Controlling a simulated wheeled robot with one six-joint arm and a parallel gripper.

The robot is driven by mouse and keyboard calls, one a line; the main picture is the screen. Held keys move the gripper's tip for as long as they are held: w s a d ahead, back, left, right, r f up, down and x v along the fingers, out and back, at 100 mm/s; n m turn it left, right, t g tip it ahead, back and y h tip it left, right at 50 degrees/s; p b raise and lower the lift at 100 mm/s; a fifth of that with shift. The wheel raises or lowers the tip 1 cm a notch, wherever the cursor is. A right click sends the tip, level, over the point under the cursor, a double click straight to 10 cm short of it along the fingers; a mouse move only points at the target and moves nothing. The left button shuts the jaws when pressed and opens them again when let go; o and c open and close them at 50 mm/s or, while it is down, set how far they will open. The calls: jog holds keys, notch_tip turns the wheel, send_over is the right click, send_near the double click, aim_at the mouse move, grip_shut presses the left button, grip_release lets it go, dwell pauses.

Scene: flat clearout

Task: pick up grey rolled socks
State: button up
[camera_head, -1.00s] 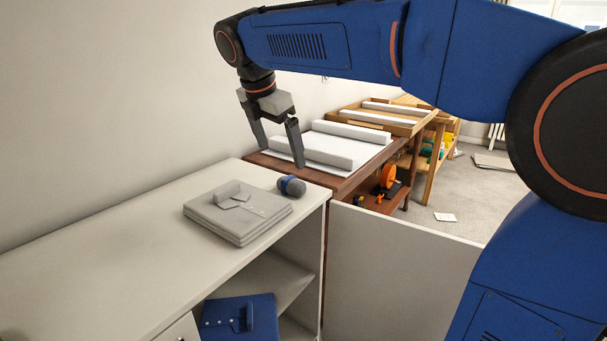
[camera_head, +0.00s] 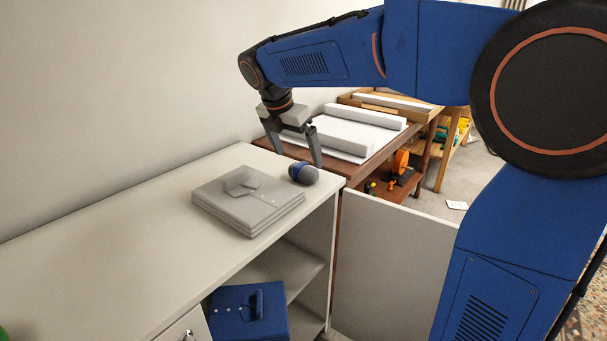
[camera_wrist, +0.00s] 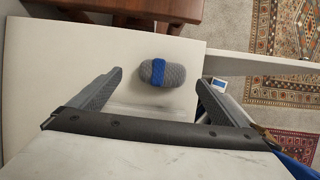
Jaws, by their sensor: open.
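The grey rolled socks (camera_head: 304,174), with a blue band around the middle, lie on the white cabinet top (camera_head: 110,235) near its far right corner. My gripper (camera_head: 299,158) is open and empty, above the cabinet top and just behind or over the socks; the exact height is hard to tell. It also shows in the wrist view (camera_wrist: 166,84), fingers wide apart on both sides.
A folded grey shirt stack (camera_head: 250,203) lies left of the socks. Folded blue clothing (camera_head: 248,312) sits on the shelf below. A brown table with a white changing pad (camera_head: 345,137) stands behind. A white panel (camera_head: 390,255), possibly an open door, extends right.

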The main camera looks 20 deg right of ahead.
aim_at(303, 166)
jog(key=shift+s+x, duration=0.15)
jog(key=shift+x, duration=1.4)
jog(key=shift+s+x, duration=0.15)
jog(key=shift+x, duration=1.4)
jog(key=shift+d, duration=0.1)
jog(key=c, duration=1.1)
